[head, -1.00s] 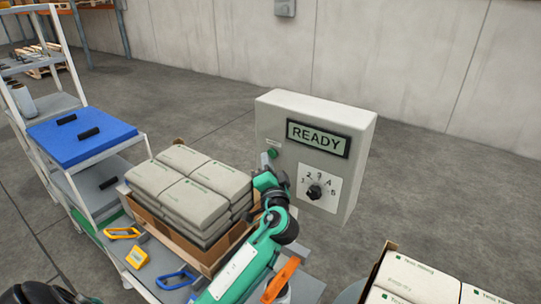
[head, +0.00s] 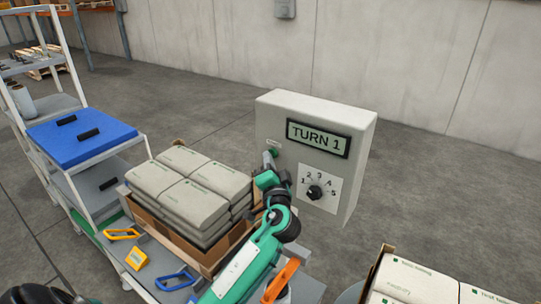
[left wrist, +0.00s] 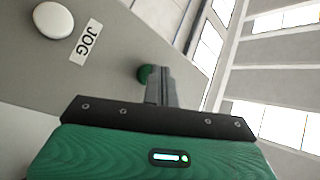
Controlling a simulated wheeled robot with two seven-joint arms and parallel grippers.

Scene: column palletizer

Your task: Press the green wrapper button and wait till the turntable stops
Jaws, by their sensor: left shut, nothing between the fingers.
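The control box (head: 345,185) stands behind the cart, and its screen (head: 318,139) reads "TURN 1". The green button (head: 273,152) is on the left of its front face. My left gripper (head: 268,160) is shut and empty, with its fingertips at the button. In the left wrist view, the shut fingers (left wrist: 160,85) overlap the edge of the green button (left wrist: 144,74); I cannot tell whether they touch it. A carton with sacks (head: 440,280) is at the lower right, cut off by the frame. The turntable is mostly hidden. My right gripper is not in view.
A numbered dial (head: 314,192) sits below the screen. A white button (left wrist: 53,20) beside a JOG label is near my left gripper. A carton of sacks (head: 190,185) stands on the cart left of my arm. A blue-topped shelf cart (head: 80,140) is further left.

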